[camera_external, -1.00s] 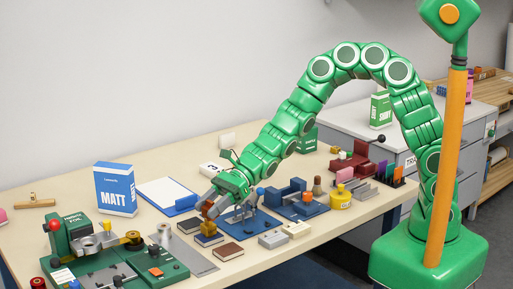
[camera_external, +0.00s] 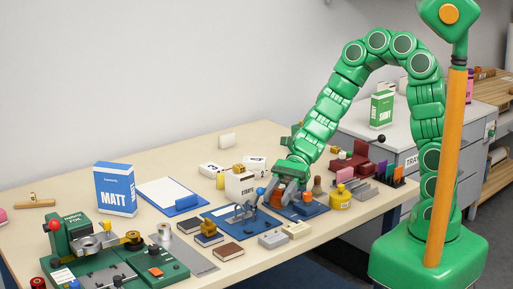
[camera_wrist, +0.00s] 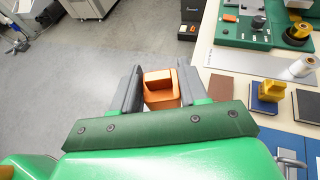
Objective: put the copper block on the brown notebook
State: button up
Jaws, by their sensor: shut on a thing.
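My gripper (camera_wrist: 158,85) is shut on the copper block (camera_wrist: 160,88), which sits between its two grey jaws. In the external view my gripper (camera_external: 287,192) is low over the blue fixture at the right; the block is small and partly hidden there. A brown notebook (camera_external: 228,251) lies bare near the table's front edge, left of my gripper; it also shows in the wrist view (camera_wrist: 220,87). Behind it is a dark blue notebook (camera_external: 209,240) with a brass-yellow block (camera_external: 208,227) on it.
A blue clamp fixture (camera_external: 242,217) stands between my gripper and the notebooks. Grey (camera_external: 272,239) and cream (camera_external: 296,229) blocks lie at the front edge. A white box (camera_external: 239,186) stands behind the clamp. A green foil press (camera_external: 110,260) is at the left.

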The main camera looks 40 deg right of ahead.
jog(key=w+a+f, duration=0.2)
jog(key=a, duration=0.1)
jog(key=w+a+f, duration=0.5)
jog(key=a+f, duration=0.1)
jog(key=shift+w+a+f, duration=0.15)
jog(key=shift+w+a, duration=0.05)
jog(key=shift+a, duration=0.2)
jog(key=shift+w+a+f, duration=0.45)
jog(key=shift+a+f, duration=0.05)
jog(key=shift+f, duration=0.25)
jog(key=shift+w+a+f, duration=0.1)
jog(key=shift+f, duration=1.5)
jog(key=shift+f, duration=0.15)
jog(key=o, duration=1.2)
